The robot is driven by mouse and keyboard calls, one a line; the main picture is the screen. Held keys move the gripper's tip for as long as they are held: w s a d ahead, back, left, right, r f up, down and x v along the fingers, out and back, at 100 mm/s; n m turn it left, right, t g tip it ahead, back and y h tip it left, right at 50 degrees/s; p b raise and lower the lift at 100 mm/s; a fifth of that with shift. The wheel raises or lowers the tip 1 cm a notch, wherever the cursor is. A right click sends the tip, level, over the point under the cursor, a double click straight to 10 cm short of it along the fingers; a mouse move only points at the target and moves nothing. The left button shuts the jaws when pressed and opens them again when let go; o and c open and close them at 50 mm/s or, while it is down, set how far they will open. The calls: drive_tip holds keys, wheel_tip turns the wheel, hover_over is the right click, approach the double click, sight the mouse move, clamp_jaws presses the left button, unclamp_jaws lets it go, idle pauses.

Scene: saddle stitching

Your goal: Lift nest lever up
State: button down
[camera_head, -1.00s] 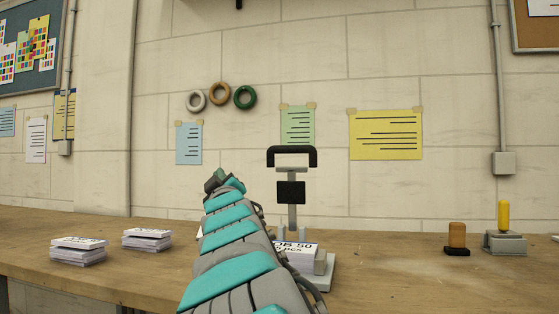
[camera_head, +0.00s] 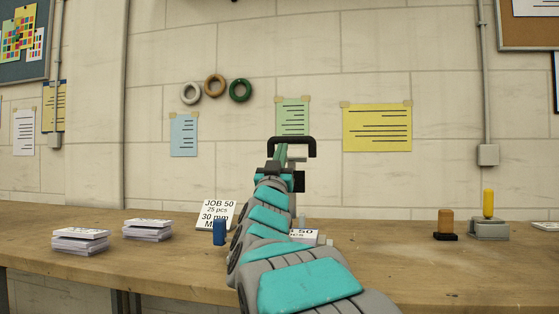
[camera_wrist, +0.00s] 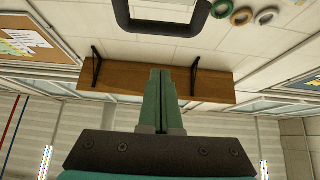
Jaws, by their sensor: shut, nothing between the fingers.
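A black U-shaped handle (camera_head: 305,140) tops a stand on the bench, most likely the nest lever. A black block (camera_head: 299,182) shows on the stand; the post is mostly hidden behind my arm. My gripper (camera_head: 281,152) is raised at the handle's left part, its green fingers pressed together and empty. In the wrist view the handle (camera_wrist: 160,25) lies beyond the tips of my gripper (camera_wrist: 160,72), with a visible gap in the picture. I cannot tell whether they touch. A printed stack (camera_head: 303,234) at the stand's base is partly hidden by my arm.
A JOB 50 card (camera_head: 214,213) and a blue peg (camera_head: 219,232) stand left of my arm. Two paper stacks (camera_head: 80,240) lie further left on the bench (camera_head: 400,275). A brown stamp-like piece (camera_head: 445,222) and a yellow-handled tool (camera_head: 488,205) stand right.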

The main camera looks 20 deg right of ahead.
sight(289, 138)
drive_tip(key=w+d+r, duration=0.2)
drive_tip(key=w+d, duration=0.2)
drive_tip(key=w, duration=0.2)
drive_tip(key=shift+d+r+p, duration=0.15)
drive_tip(key=shift+p, duration=0.15)
drive_tip(key=shift+w+d+r+p, duration=0.15)
drive_tip(key=shift+w+d+p, duration=0.2)
drive_tip(key=shift+w+p, duration=0.2)
drive_tip(key=w+d+p, duration=0.1)
drive_tip(key=w, duration=0.1)
drive_tip(key=w+d+p, duration=0.1)
drive_tip(key=w+d, duration=0.1)
drive_tip(key=shift+w+r, duration=0.15)
